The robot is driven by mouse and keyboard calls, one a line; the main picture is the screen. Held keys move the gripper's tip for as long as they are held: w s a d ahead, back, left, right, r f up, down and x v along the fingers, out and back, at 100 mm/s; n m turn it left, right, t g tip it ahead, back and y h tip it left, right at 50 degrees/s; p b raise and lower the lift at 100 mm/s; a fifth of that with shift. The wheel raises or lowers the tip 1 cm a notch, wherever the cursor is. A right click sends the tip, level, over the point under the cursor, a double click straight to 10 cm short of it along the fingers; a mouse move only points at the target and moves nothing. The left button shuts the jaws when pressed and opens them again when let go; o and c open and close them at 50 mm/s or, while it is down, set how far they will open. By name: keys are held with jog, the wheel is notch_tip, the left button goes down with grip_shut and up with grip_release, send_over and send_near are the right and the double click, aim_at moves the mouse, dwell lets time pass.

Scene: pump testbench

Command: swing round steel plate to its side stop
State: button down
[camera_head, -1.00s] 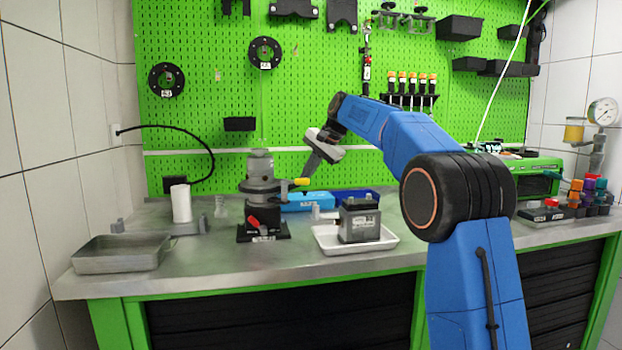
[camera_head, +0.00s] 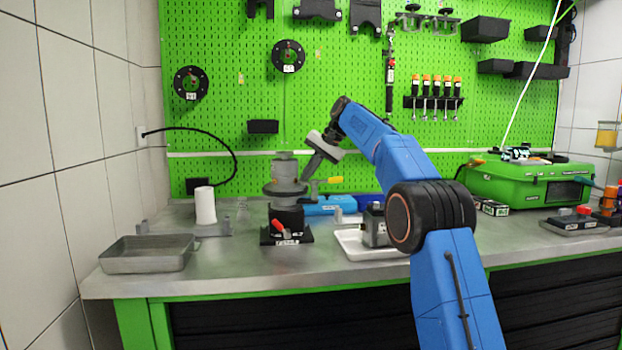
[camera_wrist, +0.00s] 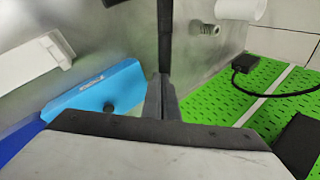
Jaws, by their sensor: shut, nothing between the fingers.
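The round steel plate (camera_head: 285,188) sits as a flat grey disc partway up the upright pump unit, with a grey cylinder above it. A yellow-tipped handle (camera_head: 335,180) shows to the right of the disc. My gripper (camera_head: 307,178) is shut and empty, pointing down at the disc's right side, between disc and handle. I cannot tell whether it touches either. In the wrist view the closed fingers (camera_wrist: 162,100) point toward a dark upright bar (camera_wrist: 165,38), which I cannot identify. The side stop cannot be made out.
A white tray (camera_head: 352,246) with a grey block stands right of the pump. A metal tray (camera_head: 148,262) and white cylinder (camera_head: 205,206) are to the left.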

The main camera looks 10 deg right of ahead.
jog(key=shift+w+a, duration=0.35)
jog(key=shift+a, duration=0.5)
jog(key=shift+w+a, duration=0.3)
jog(key=shift+a, duration=0.55)
